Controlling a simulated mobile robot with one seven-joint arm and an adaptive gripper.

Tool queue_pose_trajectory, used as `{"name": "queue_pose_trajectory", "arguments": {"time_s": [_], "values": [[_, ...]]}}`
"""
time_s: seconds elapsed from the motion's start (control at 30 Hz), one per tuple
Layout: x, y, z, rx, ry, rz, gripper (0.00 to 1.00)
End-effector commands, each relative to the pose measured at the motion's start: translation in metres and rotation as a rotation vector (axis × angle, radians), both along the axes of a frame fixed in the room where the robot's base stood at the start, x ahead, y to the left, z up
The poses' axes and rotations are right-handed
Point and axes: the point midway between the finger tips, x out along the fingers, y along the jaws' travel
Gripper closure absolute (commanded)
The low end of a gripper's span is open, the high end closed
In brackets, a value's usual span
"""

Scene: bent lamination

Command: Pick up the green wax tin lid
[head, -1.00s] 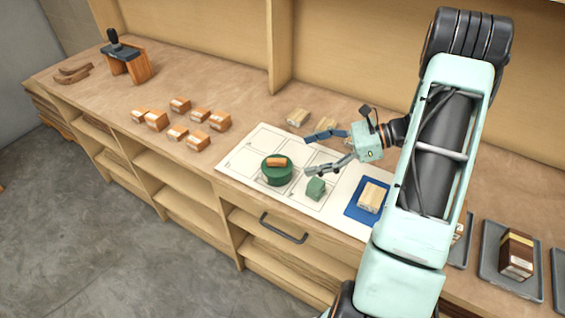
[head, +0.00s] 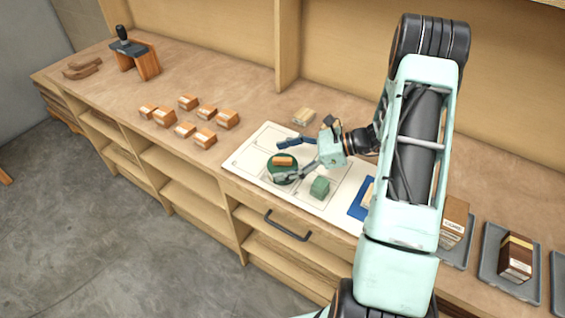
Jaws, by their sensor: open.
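The green wax tin (head: 271,168), round and dark green, stands on the white gridded sheet (head: 246,158) on the bench. A small orange-brown block (head: 283,161) lies on top of its lid. My gripper (head: 279,161) is open, with its two fingers pointing left and spread at the tin, one toward the far side and one toward the near side. The near finger covers part of the tin's front. Whether either finger touches the tin, I cannot tell.
A green block (head: 320,187) stands on the sheet just right of the tin, close to my near finger. Several orange-brown blocks (head: 205,137) lie to the left. A pale block (head: 304,116) lies behind the sheet. Grey trays (head: 491,272) sit at right.

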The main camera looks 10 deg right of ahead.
Motion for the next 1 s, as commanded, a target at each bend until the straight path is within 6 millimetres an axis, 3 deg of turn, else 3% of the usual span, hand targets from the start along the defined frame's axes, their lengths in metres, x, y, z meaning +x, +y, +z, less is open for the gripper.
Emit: {"name": "queue_pose_trajectory", "arguments": {"time_s": [0.03, 0.4, 0.77, 1.0], "values": [[0.0, 0.0, 0.0, 0.0, 0.0, 0.0, 0.21], [0.0, 0.0, 0.0, 0.0, -0.001, 0.001, 0.6], [0.0, 0.0, 0.003, 0.0, -0.002, 0.001, 0.6], [0.0, 0.0, 0.021, 0.0, -0.004, 0.002, 0.6]]}}
